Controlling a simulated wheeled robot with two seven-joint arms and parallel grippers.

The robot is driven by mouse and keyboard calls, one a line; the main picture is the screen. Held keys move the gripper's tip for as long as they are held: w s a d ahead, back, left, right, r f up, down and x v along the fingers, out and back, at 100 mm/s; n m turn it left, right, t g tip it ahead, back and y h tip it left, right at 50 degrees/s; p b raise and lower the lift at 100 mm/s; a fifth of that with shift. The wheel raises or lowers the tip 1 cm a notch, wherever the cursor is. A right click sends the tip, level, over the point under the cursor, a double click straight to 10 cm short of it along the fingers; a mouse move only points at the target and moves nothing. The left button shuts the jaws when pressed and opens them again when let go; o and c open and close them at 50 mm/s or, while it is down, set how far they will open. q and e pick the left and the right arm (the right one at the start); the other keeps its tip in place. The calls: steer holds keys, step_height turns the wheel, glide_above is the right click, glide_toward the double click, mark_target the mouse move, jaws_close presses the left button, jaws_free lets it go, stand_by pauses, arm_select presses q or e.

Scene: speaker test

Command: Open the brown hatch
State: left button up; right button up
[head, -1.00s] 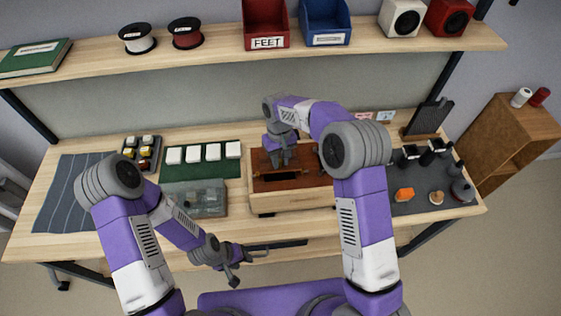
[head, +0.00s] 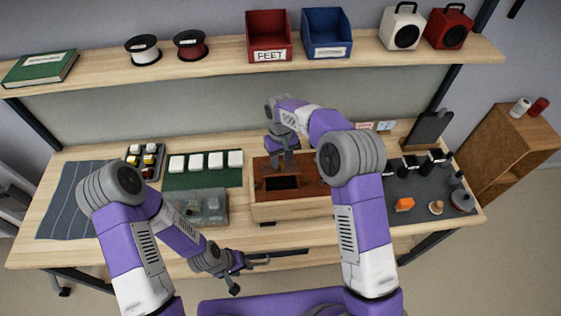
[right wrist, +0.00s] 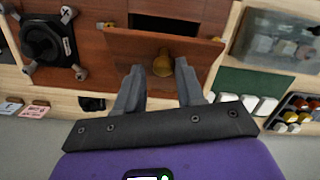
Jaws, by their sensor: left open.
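The brown hatch (right wrist: 128,43) belongs to a wooden box (head: 292,208) with a red-brown top. In the right wrist view it is tilted up as a flap, with a dark opening (right wrist: 168,24) beyond it. The opening also shows in the head view (head: 283,183). A brass knob (right wrist: 163,63) on the hatch lies between the spread fingers of my right gripper (right wrist: 160,72), with gaps at both sides. In the head view this gripper (head: 282,160) is just above the box and hides part of the hatch. My left gripper (head: 252,274) is open and empty at the table's front edge.
Left of the box are a clear container (head: 208,206), a green mat (head: 178,181) with white blocks and a tray (head: 146,173) of small pieces. A dark mat (head: 412,187) with small items lies at right. A loaded shelf (head: 225,55) runs above the table.

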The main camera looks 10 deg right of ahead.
steer(key=shift+o, duration=0.7)
steer(key=shift+w+f, duration=0.1)
steer(key=shift+f, duration=0.05)
steer(key=shift+s, duration=0.2)
steer(key=shift+a+r, duration=0.1)
steer(key=shift+r, duration=0.2)
step_height(320, 180, up, 7)
steer(key=w, duration=0.1)
